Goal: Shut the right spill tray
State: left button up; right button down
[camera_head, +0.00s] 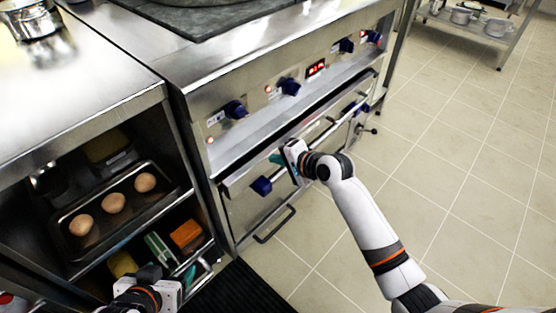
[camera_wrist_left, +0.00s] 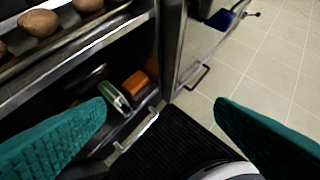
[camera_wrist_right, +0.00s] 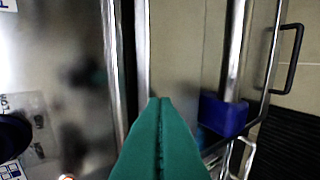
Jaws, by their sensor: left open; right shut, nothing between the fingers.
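The steel stove front (camera_head: 240,200) stands in the middle of the head view. A long steel tray-like ledge (camera_head: 240,147) runs below the knobs, with a dark gap under its right part. I cannot tell for sure which part is the right spill tray. My right gripper (camera_head: 275,158) is shut and empty, its teal fingertips at the stove front just below the ledge. In the right wrist view the closed tips (camera_wrist_right: 160,103) point at steel edges; contact is unclear. My left gripper (camera_wrist_left: 160,112) is open and empty, low before the open shelf, left of the stove.
A bar handle (camera_head: 335,122) with blue brackets (camera_head: 262,185) crosses the stove front; a dark handle (camera_head: 275,224) sits lower. A black mat (camera_head: 240,290) lies below.

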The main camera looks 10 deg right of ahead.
dwell(0.3)
pick_arm(q)
jog(key=s+a+f+g+y+p, duration=0.1)
jog(key=s+a+f+g, duration=0.1)
jog(key=s+g, duration=0.2)
jog(key=s, duration=0.3)
jog(key=shift+f+p, duration=0.25)
jog(key=shift+p, duration=0.1)
pick_arm(e)
jog(key=shift+w+a, duration=0.8)
jog(key=shift+w, duration=0.2)
pick_arm(q)
jog(key=shift+a, duration=0.1)
